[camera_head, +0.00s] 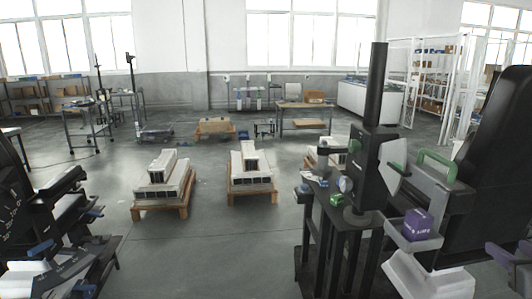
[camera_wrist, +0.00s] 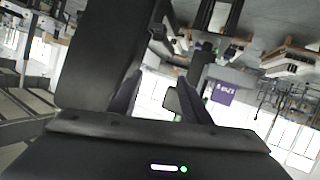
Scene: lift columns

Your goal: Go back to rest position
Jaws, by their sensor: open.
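My gripper (camera_wrist: 152,98) shows in the wrist view, its two dark fingers with purple inner faces standing apart. No object shows between the fingers. A purple box (camera_wrist: 222,93) with white lettering is beyond and to the right of the fingers in this tilted view. A purple box (camera_head: 418,225) also shows in the head view, on a grey holder at the right.
Two pallets carry stacked pale columns, one left of centre (camera_head: 162,184) and one at the middle (camera_head: 251,174). A dark upright post (camera_head: 374,95) stands at the right above a black stand. Dark equipment fills the left edge. The grey floor (camera_head: 235,250) at front centre is clear.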

